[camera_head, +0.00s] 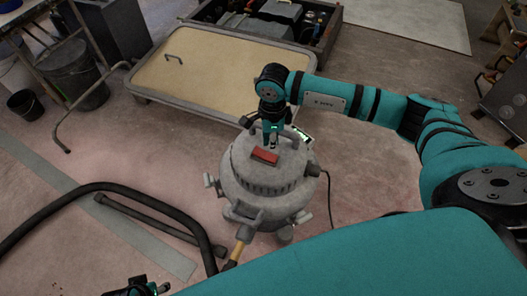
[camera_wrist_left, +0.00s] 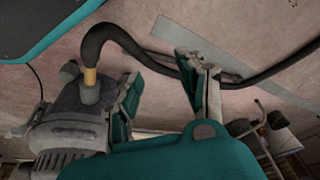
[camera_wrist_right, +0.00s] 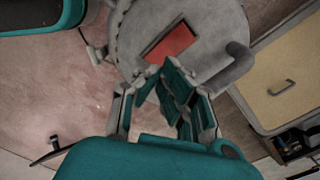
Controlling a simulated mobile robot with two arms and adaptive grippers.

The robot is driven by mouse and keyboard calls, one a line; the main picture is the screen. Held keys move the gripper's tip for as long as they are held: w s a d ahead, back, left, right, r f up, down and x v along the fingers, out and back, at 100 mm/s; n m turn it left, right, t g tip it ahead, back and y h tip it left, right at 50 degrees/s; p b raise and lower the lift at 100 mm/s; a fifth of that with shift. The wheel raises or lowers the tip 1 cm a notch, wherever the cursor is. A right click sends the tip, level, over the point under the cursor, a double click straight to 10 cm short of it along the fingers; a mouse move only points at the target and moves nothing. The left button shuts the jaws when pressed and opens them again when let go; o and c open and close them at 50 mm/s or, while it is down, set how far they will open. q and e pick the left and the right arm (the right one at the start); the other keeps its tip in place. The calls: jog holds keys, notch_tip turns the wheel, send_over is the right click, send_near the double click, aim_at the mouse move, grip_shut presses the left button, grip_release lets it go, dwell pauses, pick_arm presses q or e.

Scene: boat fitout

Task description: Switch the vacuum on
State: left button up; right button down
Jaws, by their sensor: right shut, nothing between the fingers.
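The grey vacuum (camera_head: 268,186) stands upright on the floor at the middle of the head view, with a red switch (camera_head: 265,156) on its lid. My right gripper (camera_head: 271,143) points down just above the lid, close behind the switch, and is shut and empty. In the right wrist view the red switch (camera_wrist_right: 171,45) lies just beyond the right fingertips (camera_wrist_right: 170,75); I cannot tell whether they touch the lid. The vacuum (camera_wrist_left: 65,130) also shows at the left of the left wrist view. My left gripper (camera_wrist_left: 162,68) is open and empty.
A black hose (camera_head: 90,190) runs from the vacuum's front to the left across the floor. A dark cord (camera_head: 331,195) hangs at its right. A lid handle (camera_wrist_right: 230,65) stands near the switch. A low tan-topped cart (camera_head: 205,75) is behind. Buckets (camera_head: 72,72) stand at upper left.

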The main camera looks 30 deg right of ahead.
pick_arm(q)
jog(key=shift+s+f+p, duration=0.15)
jog(key=shift+f+p, duration=0.1)
jog(key=shift+f, duration=0.75)
jog(key=shift+s+f+p, duration=0.1)
jog(key=shift+f+p, duration=0.15)
jog(key=shift+f, duration=0.75)
